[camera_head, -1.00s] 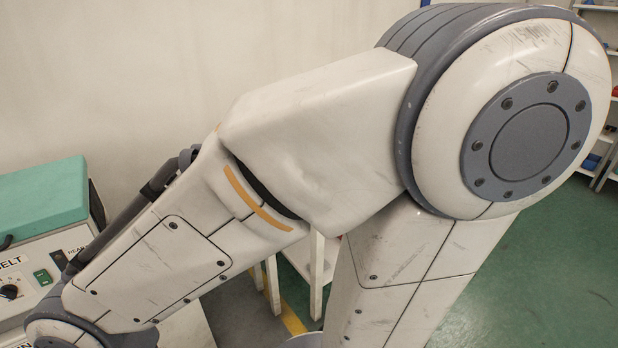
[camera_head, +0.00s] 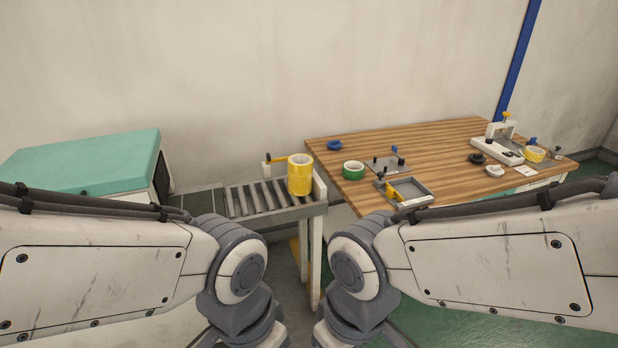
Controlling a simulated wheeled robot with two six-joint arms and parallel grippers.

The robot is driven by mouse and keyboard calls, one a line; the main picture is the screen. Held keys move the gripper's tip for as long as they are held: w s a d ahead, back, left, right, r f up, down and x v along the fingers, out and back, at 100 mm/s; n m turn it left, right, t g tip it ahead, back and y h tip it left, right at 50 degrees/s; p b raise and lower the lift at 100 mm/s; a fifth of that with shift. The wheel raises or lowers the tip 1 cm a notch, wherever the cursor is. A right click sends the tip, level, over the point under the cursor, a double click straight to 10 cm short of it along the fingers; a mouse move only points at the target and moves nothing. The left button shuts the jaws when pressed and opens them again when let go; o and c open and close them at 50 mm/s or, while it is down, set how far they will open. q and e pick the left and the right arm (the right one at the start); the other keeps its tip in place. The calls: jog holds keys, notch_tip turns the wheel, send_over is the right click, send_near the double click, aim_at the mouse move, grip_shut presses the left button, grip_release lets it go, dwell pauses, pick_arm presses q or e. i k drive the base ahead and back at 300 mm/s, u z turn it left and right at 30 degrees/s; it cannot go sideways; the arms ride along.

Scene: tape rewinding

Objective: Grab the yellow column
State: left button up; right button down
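The yellow column (camera_head: 300,176), which looks like a stack of yellow tape rolls, stands upright at the right end of a grey roller conveyor (camera_head: 262,212). My two arms come in from the left and right at the bottom of the head view. Their wrist joints point down below the picture edge, in front of the conveyor. Neither gripper's fingers show. Nothing of mine touches the column.
A wooden table (camera_head: 440,142) stands right of the conveyor, with a green tape roll (camera_head: 353,170), a grey tray fixture (camera_head: 404,190), a white clamp device (camera_head: 500,145) and another yellow roll (camera_head: 535,154). A teal-topped machine (camera_head: 85,160) is at left.

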aim_at(300, 166)
jog(key=k, duration=0.6)
jog(key=u, duration=0.85)
jog(key=i, duration=0.7)
jog(key=u, duration=0.75)
jog(key=i, duration=1.5)
jog(key=z, duration=1.2)
jog(key=i, duration=0.4)
jog(key=z, duration=0.45)
